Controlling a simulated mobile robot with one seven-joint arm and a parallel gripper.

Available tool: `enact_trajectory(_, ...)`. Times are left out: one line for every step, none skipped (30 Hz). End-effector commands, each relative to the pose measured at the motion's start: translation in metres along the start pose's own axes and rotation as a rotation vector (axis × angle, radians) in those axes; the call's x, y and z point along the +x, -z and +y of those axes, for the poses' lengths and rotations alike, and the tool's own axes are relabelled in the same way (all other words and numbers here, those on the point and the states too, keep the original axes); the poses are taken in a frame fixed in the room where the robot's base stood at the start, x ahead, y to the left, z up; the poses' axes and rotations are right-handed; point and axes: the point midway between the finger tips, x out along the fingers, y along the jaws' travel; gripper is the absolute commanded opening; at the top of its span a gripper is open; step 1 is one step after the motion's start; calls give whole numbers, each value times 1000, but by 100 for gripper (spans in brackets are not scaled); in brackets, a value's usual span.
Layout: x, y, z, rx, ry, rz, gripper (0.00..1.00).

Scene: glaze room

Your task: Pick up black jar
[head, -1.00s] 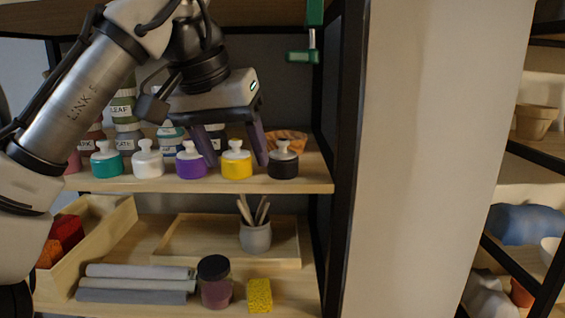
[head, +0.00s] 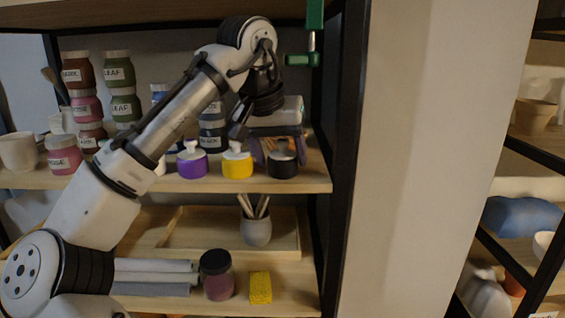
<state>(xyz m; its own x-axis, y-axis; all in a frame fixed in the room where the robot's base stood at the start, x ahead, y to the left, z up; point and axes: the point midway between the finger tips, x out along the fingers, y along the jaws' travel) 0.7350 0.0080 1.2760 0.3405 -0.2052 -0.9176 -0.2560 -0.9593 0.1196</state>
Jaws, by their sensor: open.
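The black jar (head: 283,166) stands upright at the right end of a row of small jars on the upper shelf. Its body is dark, and its lid and knob are hard to make out against the clutter behind. My gripper (head: 281,155) is open, with its purple fingers partly showing on either side of the jar's upper part. The gripper body is just above and seems slightly behind the jar. I cannot tell whether the fingers touch it.
The yellow jar (head: 237,166) stands close on the left, with the purple jar (head: 191,164) beyond it. An orange-brown bowl (head: 270,147) is behind the gripper. A dark shelf post (head: 345,160) rises to the right. A green clamp (head: 303,58) hangs above.

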Motion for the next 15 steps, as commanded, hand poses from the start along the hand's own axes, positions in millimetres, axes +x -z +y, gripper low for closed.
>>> enact_trajectory(4,0,0,0,0,0,62)
enact_trajectory(6,0,0,0,0,0,62)
enact_trajectory(7,0,0,1,0,0,62)
enact_trajectory(8,0,0,1,0,1,62)
enact_trajectory(8,0,0,1,0,1,62)
enact_trajectory(8,0,0,1,0,1,62)
enact_trajectory(8,0,0,1,0,1,62)
enact_trajectory(8,0,0,1,0,1,62)
enact_trajectory(8,0,0,1,0,1,62)
enact_trajectory(8,0,0,1,0,1,61)
enact_trajectory(8,0,0,1,0,1,57)
enact_trajectory(8,0,0,1,0,1,52)
enact_trajectory(8,0,0,1,0,1,48)
enact_trajectory(8,0,0,1,0,1,44)
enact_trajectory(8,0,0,1,0,1,38)
